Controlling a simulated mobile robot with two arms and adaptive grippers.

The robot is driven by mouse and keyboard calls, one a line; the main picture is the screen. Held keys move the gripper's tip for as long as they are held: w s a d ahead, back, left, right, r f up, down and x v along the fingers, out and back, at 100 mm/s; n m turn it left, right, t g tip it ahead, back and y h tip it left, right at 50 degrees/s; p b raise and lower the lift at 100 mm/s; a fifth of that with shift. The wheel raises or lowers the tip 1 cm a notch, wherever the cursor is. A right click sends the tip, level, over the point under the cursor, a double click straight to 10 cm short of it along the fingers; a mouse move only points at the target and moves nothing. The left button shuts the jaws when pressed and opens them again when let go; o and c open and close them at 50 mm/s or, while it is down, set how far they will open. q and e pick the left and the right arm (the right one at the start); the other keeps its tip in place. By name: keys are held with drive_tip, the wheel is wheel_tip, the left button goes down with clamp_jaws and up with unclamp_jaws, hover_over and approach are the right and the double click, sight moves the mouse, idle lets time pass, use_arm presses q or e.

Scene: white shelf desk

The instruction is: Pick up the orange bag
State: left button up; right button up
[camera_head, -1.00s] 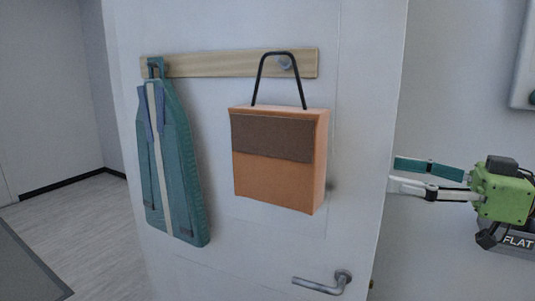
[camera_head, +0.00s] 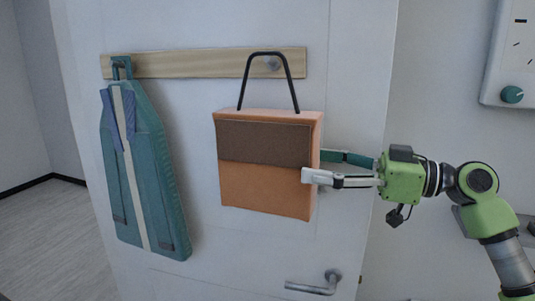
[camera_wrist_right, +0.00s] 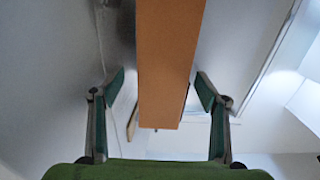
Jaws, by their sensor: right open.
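The orange bag (camera_head: 265,190) has a brown flap and a black handle (camera_head: 270,58). It hangs by the handle from a knob on the wooden rail (camera_head: 190,65) on the white door. My right gripper (camera_head: 322,167) is at the bag's right side, with one finger in front of its edge and the other partly hidden behind it. In the right wrist view the bag (camera_wrist_right: 168,70) lies between the two open fingers (camera_wrist_right: 160,90), with a gap on each side. My left gripper is not in view.
A teal bag (camera_head: 150,180) hangs at the left end of the rail. A door handle (camera_head: 315,286) sticks out below the orange bag. A white panel with a teal knob (camera_head: 512,95) is on the wall at the upper right.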

sight(275, 158)
drive_tip(key=x, duration=0.3)
drive_tip(key=shift+w+a+p, duration=0.1)
drive_tip(key=shift+a+p, duration=0.25)
drive_tip(key=shift+p, duration=0.05)
drive_tip(key=p+x, duration=0.1)
drive_tip(key=x, duration=0.1)
drive_tip(key=p+x, duration=0.2)
drive_tip(key=shift+a+r+p, duration=0.2)
drive_tip(key=shift+a+p, duration=0.05)
drive_tip(key=shift+p, duration=0.05)
drive_tip(key=shift+a+f, duration=0.25)
drive_tip(key=shift+a, duration=0.2)
drive_tip(key=shift+d, duration=0.15)
drive_tip(key=shift+r, duration=0.1)
drive_tip(key=c, duration=1.4)
